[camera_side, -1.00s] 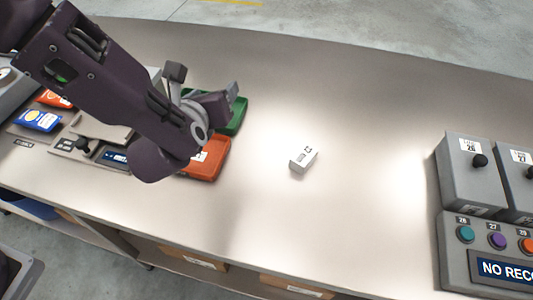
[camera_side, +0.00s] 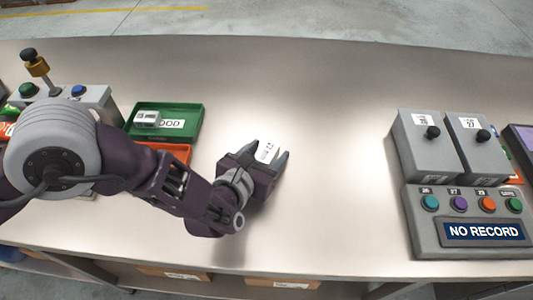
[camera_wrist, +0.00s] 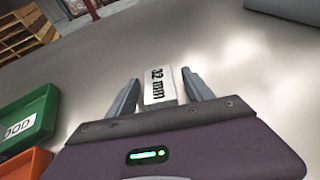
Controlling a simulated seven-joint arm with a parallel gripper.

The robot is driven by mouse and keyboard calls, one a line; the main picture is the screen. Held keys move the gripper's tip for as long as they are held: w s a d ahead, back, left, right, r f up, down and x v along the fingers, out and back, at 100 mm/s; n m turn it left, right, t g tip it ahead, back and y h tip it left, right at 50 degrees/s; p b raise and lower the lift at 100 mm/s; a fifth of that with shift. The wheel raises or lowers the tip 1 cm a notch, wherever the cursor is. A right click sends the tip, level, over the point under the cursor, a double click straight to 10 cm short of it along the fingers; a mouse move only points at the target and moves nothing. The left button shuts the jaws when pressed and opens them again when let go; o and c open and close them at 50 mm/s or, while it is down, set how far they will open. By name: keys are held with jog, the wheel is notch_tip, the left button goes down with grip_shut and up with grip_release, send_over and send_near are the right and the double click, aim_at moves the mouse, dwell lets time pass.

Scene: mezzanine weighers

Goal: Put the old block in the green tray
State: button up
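A pale block (camera_wrist: 158,87) labelled "32 mm" stands on the bench between my fingers; it also shows in the side view (camera_side: 266,153). My gripper (camera_wrist: 160,95) is open around it, with a gap on each side in the wrist view; in the side view it reaches in from the left (camera_side: 268,157). The green tray (camera_side: 196,130), labelled "GOOD", lies to the left and holds a small grey block (camera_side: 147,118). The tray's edge also shows in the wrist view (camera_wrist: 40,108). I cannot tell which block is the old one.
An orange tray (camera_side: 180,153) sits against the near side of the green tray, partly behind my arm. A grey console (camera_side: 420,230) reading "NO RECORD" and grey boxes with black knobs (camera_side: 410,150) stand at right. The bench between is clear.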

aim_at(267, 151)
grip_shut()
notch_tip(267, 151, up, 10)
jog(key=shift+r, duration=0.1)
jog(key=w+a+f+n+t+y, duration=0.15)
jog(key=a+n+y, duration=0.3)
jog(key=a, duration=0.85)
jog(key=s+a+r+n+g+y, duration=0.1)
jog(key=s+a+n+g+y, duration=0.1)
jog(key=a, duration=0.8)
jog(key=s+a+r+n+g+y, duration=0.1)
jog(key=a+n+y, duration=0.4)
jog(key=a, duration=0.5)
jog(key=s+a+r+n+g+y, duration=0.2)
jog(key=s+a+n+g+y, duration=0.1)
jog(key=a, duration=0.7)
jog(key=shift+s+a+n+y, duration=0.15)
jog(key=shift+s+n+y, duration=0.4)
jog(key=shift+s+y, duration=0.4)
jog(key=shift+w, duration=0.2)
